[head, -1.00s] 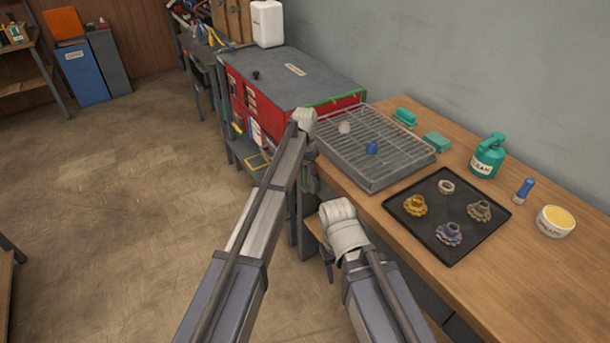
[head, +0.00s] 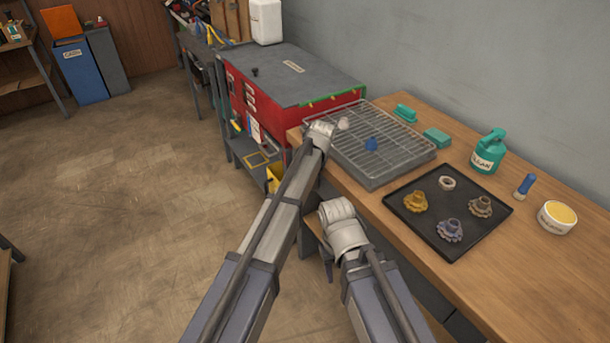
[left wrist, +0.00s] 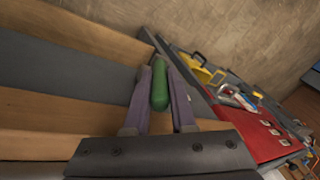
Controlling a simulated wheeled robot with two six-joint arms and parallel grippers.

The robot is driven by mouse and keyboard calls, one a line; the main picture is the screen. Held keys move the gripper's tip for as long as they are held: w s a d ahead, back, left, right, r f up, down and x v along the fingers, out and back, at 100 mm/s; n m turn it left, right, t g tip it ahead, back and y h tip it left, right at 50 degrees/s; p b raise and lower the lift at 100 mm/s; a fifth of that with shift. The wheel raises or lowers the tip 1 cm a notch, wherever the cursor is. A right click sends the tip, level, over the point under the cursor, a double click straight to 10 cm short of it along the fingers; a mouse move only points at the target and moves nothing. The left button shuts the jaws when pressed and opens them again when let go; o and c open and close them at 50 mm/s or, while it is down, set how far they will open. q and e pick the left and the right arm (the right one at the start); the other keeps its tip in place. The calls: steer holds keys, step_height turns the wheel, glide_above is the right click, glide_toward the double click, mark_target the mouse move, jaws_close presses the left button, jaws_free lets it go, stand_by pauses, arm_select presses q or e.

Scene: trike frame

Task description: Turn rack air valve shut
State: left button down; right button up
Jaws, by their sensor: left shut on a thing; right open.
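In the left wrist view, a rounded green piece (left wrist: 159,88) stands between the purple fingers of my left gripper (left wrist: 161,66), which is shut on it. Whether it is the valve's handle or a loose piece I cannot tell. In the head view my left gripper is hidden behind its own wrist, at the near left corner of the wire rack (head: 400,162). My right gripper (head: 328,268) is open and points down beside the bench front, mostly hidden by its wrist. No part in the head view is clearly recognisable as the air valve.
The wooden bench (head: 545,265) holds a black tray (head: 418,232) with several gear-like parts, a teal can (head: 489,152) and a tub (head: 557,217). A red cabinet (head: 285,120) stands left of the rack. The floor (head: 130,230) at left is clear.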

arm_select(q)
steer(key=shift+s+d+f+t+y+b, duration=0.25)
steer(key=shift+s+d+t+y+b, duration=0.1)
steer(key=shift+s+t+y+b, duration=0.3)
arm_select(e)
step_height(320, 180, down, 2)
steer(key=shift+f, duration=0.1)
arm_select(q)
steer(key=shift+w, duration=0.15)
steer(key=c, duration=0.8)
jaws_free()
steer(key=shift+o, duration=0.2)
